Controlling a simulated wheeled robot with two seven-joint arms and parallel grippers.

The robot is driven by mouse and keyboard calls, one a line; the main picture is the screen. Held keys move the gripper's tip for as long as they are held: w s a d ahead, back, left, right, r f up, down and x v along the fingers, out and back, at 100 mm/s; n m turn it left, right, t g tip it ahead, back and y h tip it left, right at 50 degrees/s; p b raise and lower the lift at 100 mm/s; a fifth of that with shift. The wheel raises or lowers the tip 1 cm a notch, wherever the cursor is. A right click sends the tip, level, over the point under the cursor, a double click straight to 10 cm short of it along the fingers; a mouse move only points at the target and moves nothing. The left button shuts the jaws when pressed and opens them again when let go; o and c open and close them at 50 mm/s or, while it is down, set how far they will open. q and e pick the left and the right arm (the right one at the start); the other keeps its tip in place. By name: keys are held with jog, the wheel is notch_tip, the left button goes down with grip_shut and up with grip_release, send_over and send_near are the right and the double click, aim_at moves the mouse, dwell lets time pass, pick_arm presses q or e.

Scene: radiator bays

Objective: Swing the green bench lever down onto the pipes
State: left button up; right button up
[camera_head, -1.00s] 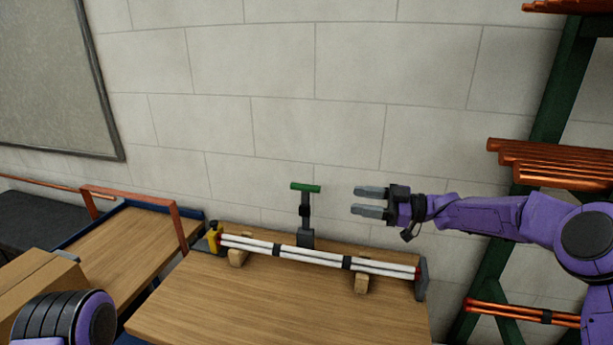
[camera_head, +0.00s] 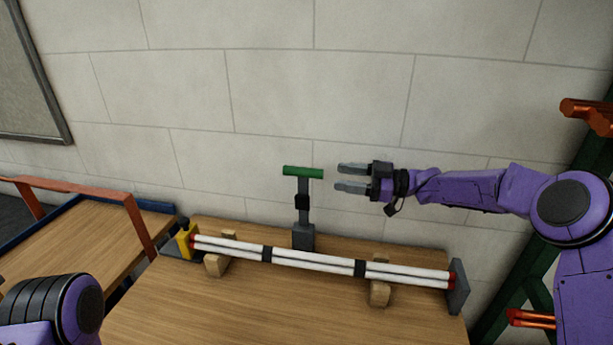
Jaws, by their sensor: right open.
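The bench lever (camera_head: 303,197) stands upright at the back of the wooden bench, with a green crossbar handle (camera_head: 303,172) on top and a dark grey base. White pipes (camera_head: 310,262) with red ends lie across wooden blocks on the bench, in front of the lever's base. My right gripper (camera_head: 338,176) is open and empty. Its fingers point left at the lever's handle, a short gap to the right of it in the picture. My left arm shows only as a purple and black link at the lower left; its gripper is out of view.
A yellow and black part (camera_head: 184,240) sits at the pipes' left end and a grey end plate (camera_head: 458,287) at the right. An orange-red frame (camera_head: 90,190) stands over a second bench at left. A green rack with copper pipes (camera_head: 588,115) is at right. The front bench top is clear.

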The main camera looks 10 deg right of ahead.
aim_at(308, 173)
jog(key=p+x, duration=0.2)
jog(key=x, duration=0.6)
jog(key=shift+w+a+r+p, duration=0.1)
jog(key=shift+a+r+p, duration=0.1)
jog(key=shift+a+p, duration=0.2)
jog(key=shift+w+a+f, duration=0.15)
jog(key=shift+w+a, duration=0.1)
jog(key=shift+a, duration=0.2)
grip_shut()
